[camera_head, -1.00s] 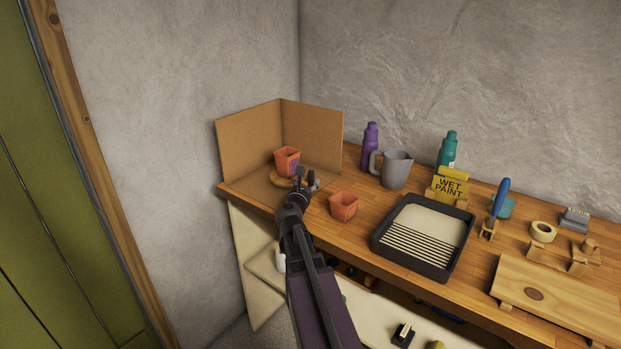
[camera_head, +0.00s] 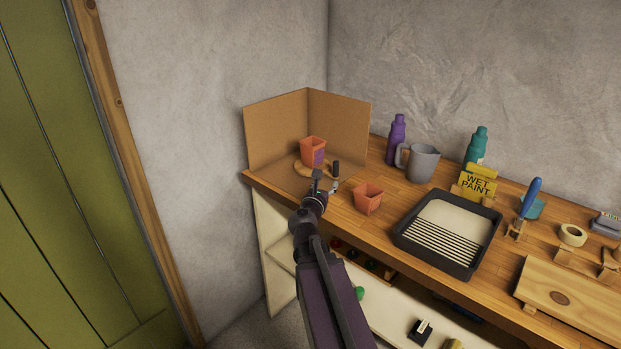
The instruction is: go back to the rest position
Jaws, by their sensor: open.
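My gripper (camera_head: 326,182) is open and empty at the end of my dark arm, over the front left part of the wooden workbench (camera_head: 384,222). A second orange pot (camera_head: 368,198) stands on the bench just right of the gripper. The gripper hides part of the cardboard base.
A black paint tray (camera_head: 479,265), a grey jug (camera_head: 421,163), a purple bottle (camera_head: 396,140), a teal bottle (camera_head: 477,146) and a yellow wet paint sign (camera_head: 478,185) stand to the right. Walls close the back and left. A green door (camera_head: 60,200) is at far left.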

